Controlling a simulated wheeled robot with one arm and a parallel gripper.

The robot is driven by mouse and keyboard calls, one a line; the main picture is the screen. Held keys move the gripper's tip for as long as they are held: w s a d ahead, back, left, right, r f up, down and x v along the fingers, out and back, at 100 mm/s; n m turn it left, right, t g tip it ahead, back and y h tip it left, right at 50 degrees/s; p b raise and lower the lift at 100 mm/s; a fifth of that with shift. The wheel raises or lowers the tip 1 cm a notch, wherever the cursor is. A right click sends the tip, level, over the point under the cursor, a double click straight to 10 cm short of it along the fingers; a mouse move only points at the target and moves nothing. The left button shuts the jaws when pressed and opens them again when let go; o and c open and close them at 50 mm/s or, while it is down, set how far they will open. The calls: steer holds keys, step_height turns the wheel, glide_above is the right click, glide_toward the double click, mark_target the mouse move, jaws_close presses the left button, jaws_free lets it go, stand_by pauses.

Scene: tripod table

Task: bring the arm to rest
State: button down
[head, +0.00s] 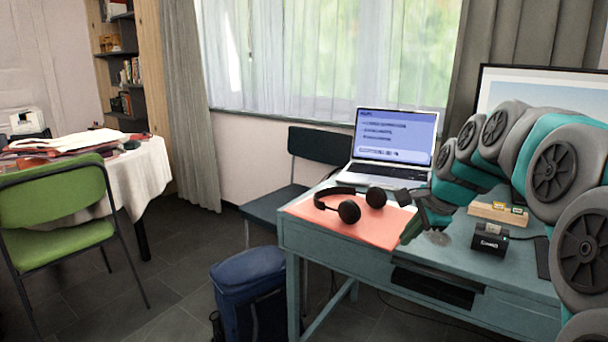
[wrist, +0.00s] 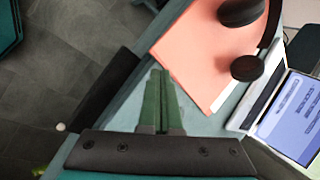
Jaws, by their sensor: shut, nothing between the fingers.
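My gripper (head: 409,232) is above the teal desk (head: 330,245), at the right edge of the salmon-coloured folder. My arm reaches in from the right side of the head view, over the right part of the desk. In the wrist view my gripper (wrist: 161,75) shows two green fingers lying side by side, shut and empty. They point towards the folder (wrist: 205,50). I cannot tell how high the fingertips are above the desk.
Black headphones (head: 349,205) lie on the folder. An open laptop (head: 390,140) stands behind them. A wooden block (head: 497,213) and a small black box (head: 490,239) sit below my arm. A blue backpack (head: 250,290) stands on the floor left of the desk, near a dark chair (head: 275,212).

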steer(key=s+a+f+n+g, duration=0.2)
steer(key=s+f+n, duration=0.3)
steer(key=s, duration=0.8)
steer(key=s+a+f+n+g+h, duration=0.1)
steer(key=s+f+n, duration=0.4)
steer(key=s, duration=0.7)
steer(key=s+a+f+n+g+h, duration=0.1)
steer(key=s+a+f+n+g, duration=0.3)
steer(key=s, duration=0.9)
steer(key=f+n, duration=0.1)
steer(key=n, duration=0.1)
steer(key=shift+s+f+n, duration=0.3)
steer(key=shift+f+n, duration=0.1)
